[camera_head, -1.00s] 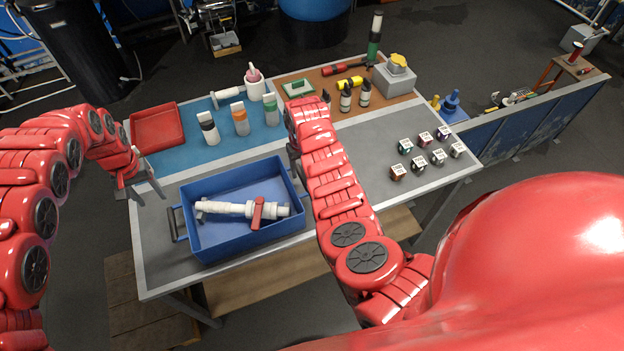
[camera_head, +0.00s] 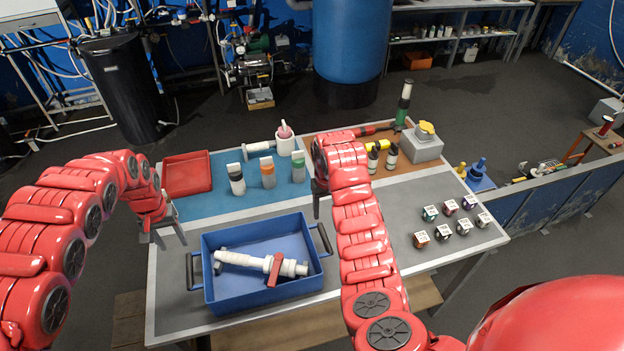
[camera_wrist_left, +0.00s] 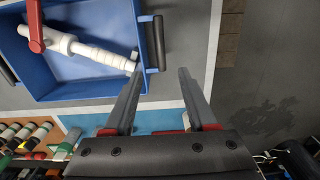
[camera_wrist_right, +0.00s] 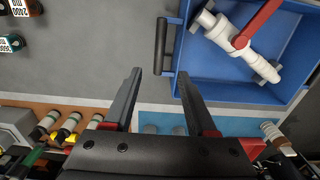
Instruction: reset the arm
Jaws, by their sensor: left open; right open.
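My left gripper (camera_head: 168,236) is open and empty, above the table's left side, left of the blue crate (camera_head: 208,285). In the left wrist view its two fingers (camera_wrist_left: 157,92) are apart, close to the crate's handle in the picture. My right gripper (camera_head: 321,200) is partly hidden behind its own arm, above the table right of the crate. In the right wrist view its fingers (camera_wrist_right: 158,90) are spread with nothing between them. A white valve pipe with a red handle (camera_head: 262,264) lies inside the crate.
A red tray (camera_head: 187,174) and several bottles (camera_head: 268,172) stand on the blue mat at the back. Dark bottles (camera_head: 391,157) and a grey box with a yellow top (camera_head: 424,147) are on the brown mat. Several small labelled blocks (camera_head: 445,231) sit at the right.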

